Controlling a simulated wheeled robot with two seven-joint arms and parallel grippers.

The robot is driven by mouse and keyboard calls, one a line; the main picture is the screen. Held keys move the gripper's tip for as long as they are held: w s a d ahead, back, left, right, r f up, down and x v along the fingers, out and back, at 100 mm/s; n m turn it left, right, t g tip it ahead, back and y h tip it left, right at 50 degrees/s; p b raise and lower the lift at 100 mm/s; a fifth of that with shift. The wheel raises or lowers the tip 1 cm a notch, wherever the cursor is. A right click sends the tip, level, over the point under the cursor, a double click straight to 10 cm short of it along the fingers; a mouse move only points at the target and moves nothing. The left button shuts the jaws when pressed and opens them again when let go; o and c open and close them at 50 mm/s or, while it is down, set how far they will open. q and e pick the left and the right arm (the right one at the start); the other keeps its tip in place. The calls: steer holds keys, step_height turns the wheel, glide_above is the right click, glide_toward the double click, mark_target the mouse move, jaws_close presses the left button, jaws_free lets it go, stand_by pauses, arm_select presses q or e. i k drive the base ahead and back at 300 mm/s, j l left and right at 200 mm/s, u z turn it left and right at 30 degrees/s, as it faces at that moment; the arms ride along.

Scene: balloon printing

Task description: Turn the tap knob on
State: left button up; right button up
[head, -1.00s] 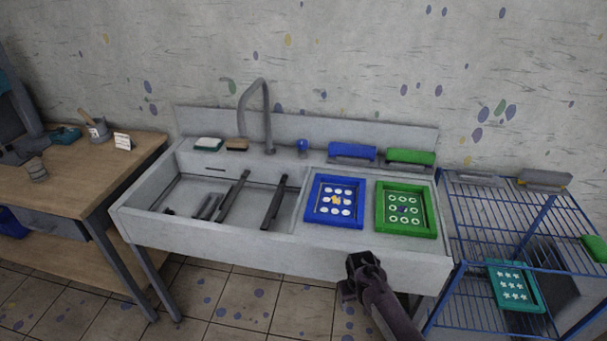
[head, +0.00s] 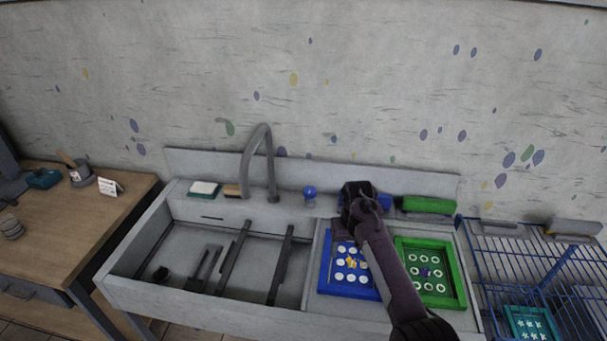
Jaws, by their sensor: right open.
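The tap knob (head: 310,193) is a small blue knob on the sink's back ledge, just right of the grey curved tap (head: 259,160). My right gripper (head: 358,190) is to the right of the knob, apart from it in the picture, over the back of the counter. It is open, though its dark fingers are hard to make out, and nothing shows in it. My right arm covers part of the blue frame and the blue squeegee behind it. My left gripper is not in view.
The sink basin (head: 180,255) with dark bars is at left. A blue frame (head: 327,272) and a green frame (head: 455,262) lie on the counter. A blue wire rack (head: 490,255) stands at right.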

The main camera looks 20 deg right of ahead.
mark_target(309, 192)
steer(key=i, duration=1.25)
